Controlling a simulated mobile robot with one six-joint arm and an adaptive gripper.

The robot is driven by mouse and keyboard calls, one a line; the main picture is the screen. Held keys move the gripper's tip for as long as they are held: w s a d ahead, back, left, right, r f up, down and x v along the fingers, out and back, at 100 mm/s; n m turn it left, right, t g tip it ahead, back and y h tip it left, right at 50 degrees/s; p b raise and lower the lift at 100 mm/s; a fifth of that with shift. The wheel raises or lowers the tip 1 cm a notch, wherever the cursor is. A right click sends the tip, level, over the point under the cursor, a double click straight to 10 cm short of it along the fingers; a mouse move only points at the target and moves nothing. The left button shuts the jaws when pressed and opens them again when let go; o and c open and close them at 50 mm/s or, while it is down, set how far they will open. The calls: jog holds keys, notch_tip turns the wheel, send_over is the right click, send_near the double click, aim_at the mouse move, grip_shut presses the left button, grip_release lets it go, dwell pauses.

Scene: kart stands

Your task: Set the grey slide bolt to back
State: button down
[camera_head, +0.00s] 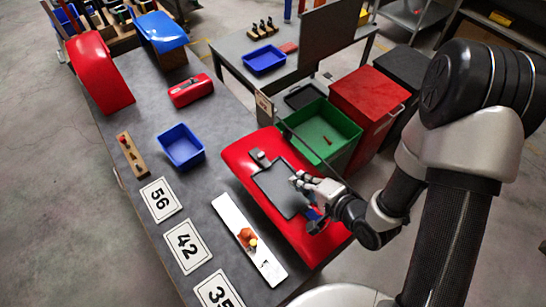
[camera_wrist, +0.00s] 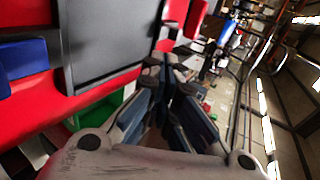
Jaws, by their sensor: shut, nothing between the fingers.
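A red kart body part (camera_head: 236,157) lies on the grey table, with a dark flat panel (camera_head: 275,195) on top. A small grey block (camera_head: 261,156) sits on the red part at the panel's far end; it may be the slide bolt, but its setting is too small to tell. My gripper (camera_head: 296,181) is shut and empty at the panel's right edge; contact cannot be told. In the wrist view the closed fingertips (camera_wrist: 166,66) are beside the dark panel (camera_wrist: 112,35). A blue piece (camera_wrist: 22,62) is on the red part; blue also shows near my gripper in the head view (camera_head: 313,214).
A green open bin (camera_head: 345,128) and a red cabinet (camera_head: 370,98) stand just right of the table. A white strip (camera_head: 232,214) with small orange items, a blue bin (camera_head: 180,147) and number cards (camera_head: 161,201) lie to the left. Bare tabletop (camera_head: 215,120) shows beyond.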

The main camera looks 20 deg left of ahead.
aim_at(279, 174)
jog(key=shift+f, duration=0.1)
jog(key=b+x, duration=0.1)
jog(key=b, duration=0.2)
jog(key=shift+w+a+f+b, duration=0.1)
jog(key=shift+w+f+b, duration=0.05)
jog(key=shift+f+b, duration=0.15)
jog(key=b+x, duration=0.3)
jog(key=b, duration=0.4)
jog(key=shift+w+a+f, duration=0.1)
jog(key=shift+a, duration=0.2)
jog(key=b+x, duration=0.1)
jog(key=x, duration=0.4)
jog(key=shift+w+a, duration=0.1)
jog(key=shift+a, duration=0.1)
jog(key=shift+w+a+r+b, duration=0.1)
jog(key=shift+w+a+b, duration=0.15)
jog(key=shift+a, duration=0.25)
jog(key=shift+w+a+r+b, duration=0.15)
jog(key=shift+w+a+b, duration=0.15)
jog(key=shift+a, duration=0.25)
jog(key=shift+w+a, duration=0.3)
jog(key=shift+a, duration=0.2)
